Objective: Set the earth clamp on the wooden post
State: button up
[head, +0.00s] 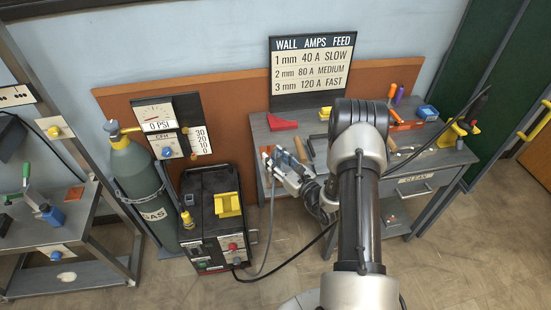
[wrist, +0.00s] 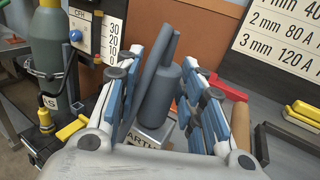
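My gripper (head: 280,163) is at the left end of the grey workbench. In the wrist view its two blue-padded fingers (wrist: 170,95) stand apart, one on each side of a dark grey piece (wrist: 163,95), which looks like the earth clamp. Narrow gaps seem to show, and I cannot see firm contact. Below it is a pale block with a partly hidden label (wrist: 148,140) reading "ARTH". A short brown upright piece (head: 300,149), perhaps the wooden post, is just right of the gripper; it also shows behind the right finger in the wrist view (wrist: 240,125).
A welder (head: 215,220) with a yellow piece on top and a gas cylinder (head: 140,180) stand left of the bench. A cable (head: 270,225) hangs from near the gripper. A red piece (head: 282,122), a yellow block (head: 325,113) and several tools lie on the bench.

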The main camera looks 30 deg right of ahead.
jog(key=shift+o, duration=1.2)
jog(key=shift+s, duration=0.15)
